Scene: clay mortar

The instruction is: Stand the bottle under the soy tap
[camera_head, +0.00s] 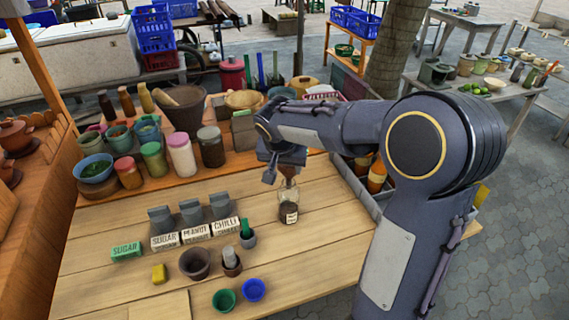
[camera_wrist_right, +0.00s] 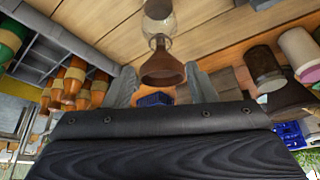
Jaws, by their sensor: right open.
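A clear glass bottle (camera_head: 288,213) with a small label and dark contents stands upright on the wooden table, right of the middle. A brown funnel-like piece (camera_wrist_right: 162,67) sits at its neck; the glass (camera_wrist_right: 158,18) shows beyond it in the right wrist view. My right gripper (camera_head: 284,165) is just above the bottle, partly hiding its top in the head view. Its fingers (camera_wrist_right: 161,88) are open, one on each side of the brown piece, with gaps. I cannot make out the soy tap in either view. My left gripper is not in view.
Mortar (camera_head: 195,263), green cup (camera_head: 224,300) and blue cup (camera_head: 253,290) stand front left of the bottle. A grey crate with orange bottles (camera_head: 377,175) borders the right. The table's front right is clear.

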